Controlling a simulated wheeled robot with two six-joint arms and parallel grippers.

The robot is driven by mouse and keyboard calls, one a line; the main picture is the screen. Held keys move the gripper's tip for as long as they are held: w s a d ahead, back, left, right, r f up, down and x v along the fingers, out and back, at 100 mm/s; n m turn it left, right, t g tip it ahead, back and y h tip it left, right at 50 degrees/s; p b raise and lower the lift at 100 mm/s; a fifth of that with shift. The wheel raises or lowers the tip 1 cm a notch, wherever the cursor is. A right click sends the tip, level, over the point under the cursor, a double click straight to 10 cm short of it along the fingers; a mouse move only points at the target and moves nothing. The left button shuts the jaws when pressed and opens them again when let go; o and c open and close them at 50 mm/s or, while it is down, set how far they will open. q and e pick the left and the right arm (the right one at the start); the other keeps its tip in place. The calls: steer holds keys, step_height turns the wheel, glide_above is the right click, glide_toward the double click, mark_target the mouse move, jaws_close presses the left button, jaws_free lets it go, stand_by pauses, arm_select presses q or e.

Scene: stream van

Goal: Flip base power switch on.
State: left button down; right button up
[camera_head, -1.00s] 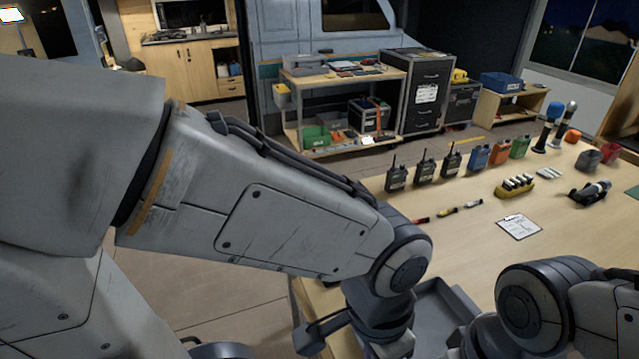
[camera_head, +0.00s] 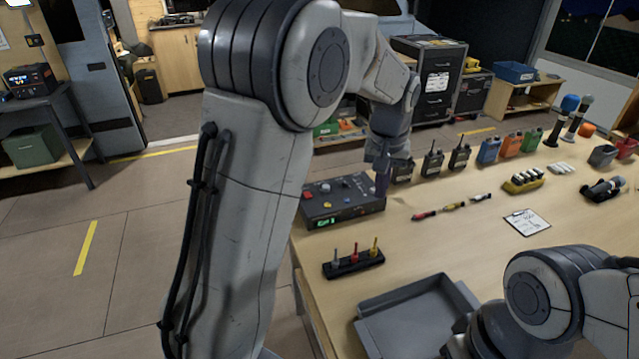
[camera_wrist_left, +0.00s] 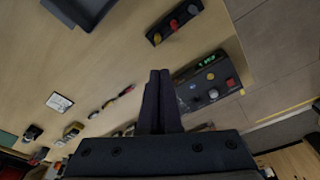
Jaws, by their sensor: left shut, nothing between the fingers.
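A dark control box (camera_head: 345,213) sits at the left edge of the wooden table, with coloured knobs and small controls on top and a lit green display on its front. I cannot tell which control is the power switch. My left gripper (camera_head: 382,185) points down at the box's right end, its fingers shut and empty. In the left wrist view the shut fingers (camera_wrist_left: 160,78) are beside the box (camera_wrist_left: 188,76), partly in front of it. I cannot tell whether they touch it. My right gripper is not clearly visible.
A black holder (camera_head: 353,264) with several coloured pieces stands in front of the box. A grey tray (camera_head: 405,318) lies nearer me. Radios (camera_head: 432,163) stand behind and right of my left gripper.

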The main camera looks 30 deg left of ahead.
arm_select(q)
steer(key=w+a+f+n, duration=0.1)
steer(key=w+a+n, duration=0.1)
steer(key=w+a, duration=0.35)
steer(key=w+a+f+n, duration=0.1)
steer(key=w+a+n, duration=0.1)
steer(key=a, duration=0.6)
steer(key=n+y, duration=0.2)
steer(key=n, duration=0.1)
glide_above(309, 196)
steer(key=s+d, duration=0.2)
steer(key=f, duration=0.2)
steer(key=shift+a+r, duration=0.1)
steer(key=p+x, duration=0.1)
steer(key=x, duration=0.3)
steer(key=p+x, duration=0.1)
steer(key=x, duration=0.3)
steer(key=d+p+x, duration=0.1)
steer(key=x, duration=0.3)
steer(key=shift+s+f, duration=0.2)
steer(key=shift+f, duration=0.2)
steer(key=shift+d+f, duration=0.1)
steer(key=shift+f, duration=0.55)
